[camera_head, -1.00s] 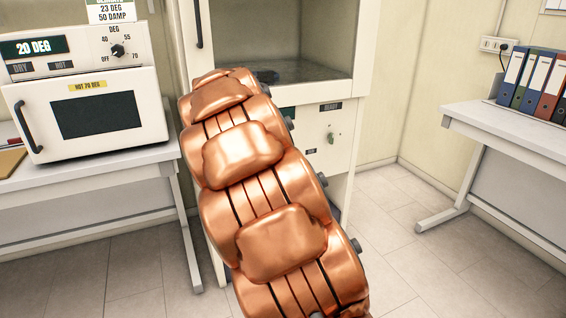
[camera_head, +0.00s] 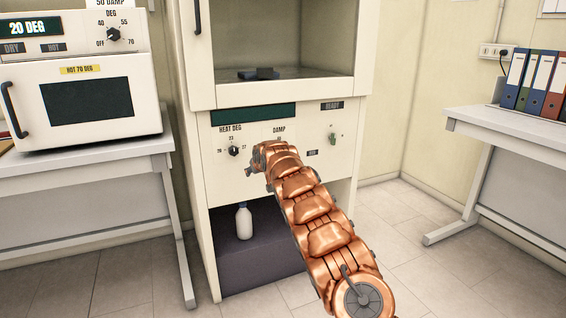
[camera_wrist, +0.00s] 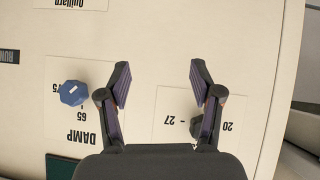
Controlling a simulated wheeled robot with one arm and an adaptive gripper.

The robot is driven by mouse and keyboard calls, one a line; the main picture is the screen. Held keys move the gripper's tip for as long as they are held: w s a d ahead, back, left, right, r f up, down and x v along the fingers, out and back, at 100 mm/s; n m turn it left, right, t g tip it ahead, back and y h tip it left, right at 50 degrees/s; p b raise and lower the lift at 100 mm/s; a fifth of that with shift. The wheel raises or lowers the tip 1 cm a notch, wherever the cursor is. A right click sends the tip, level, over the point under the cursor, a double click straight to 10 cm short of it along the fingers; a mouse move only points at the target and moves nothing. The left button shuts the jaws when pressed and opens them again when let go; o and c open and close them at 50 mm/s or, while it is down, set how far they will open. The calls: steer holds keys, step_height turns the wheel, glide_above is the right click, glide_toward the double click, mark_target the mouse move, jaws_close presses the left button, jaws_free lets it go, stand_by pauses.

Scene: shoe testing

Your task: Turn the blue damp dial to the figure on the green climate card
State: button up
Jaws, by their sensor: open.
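The blue damp dial (camera_wrist: 73,93) sits on the pale cabinet panel at the left of the wrist view, which shows the panel upside down. A short white mark crosses its face; figures 75 and 65 show beside it. My gripper (camera_wrist: 160,72) is open and empty in front of the panel, with the dial outside its jaws, left of the left finger. In the head view my gripper (camera_head: 252,166) is small and partly hidden by my arm, which also hides the dial under the DAMP label. The climate card (camera_head: 110,4) shows only its bottom, reading 50 DAMP.
A black heat dial (camera_head: 234,151) is left of my gripper. A white oven (camera_head: 80,90) stands on the left bench. A white bottle (camera_head: 244,222) stands in the open space below. Floor to the right is clear.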

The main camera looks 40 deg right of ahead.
steer(key=d+f+m+t+b, duration=0.1)
steer(key=d+f+t+b, duration=0.1)
steer(key=d+t+b, duration=0.25)
steer(key=s+d+r+m+t+h+b, duration=0.1)
steer(key=s+d+r+m+t+b, duration=0.15)
steer(key=s+d+r+b, duration=0.35)
steer(key=d+p+x, duration=0.1)
steer(key=p+x, duration=0.2)
steer(key=x, duration=0.4)
steer(key=shift+p, duration=0.35)
stand_by(0.5)
steer(key=shift+d+f, duration=0.15)
steer(key=shift+c, duration=0.3)
steer(key=c, duration=1.1)
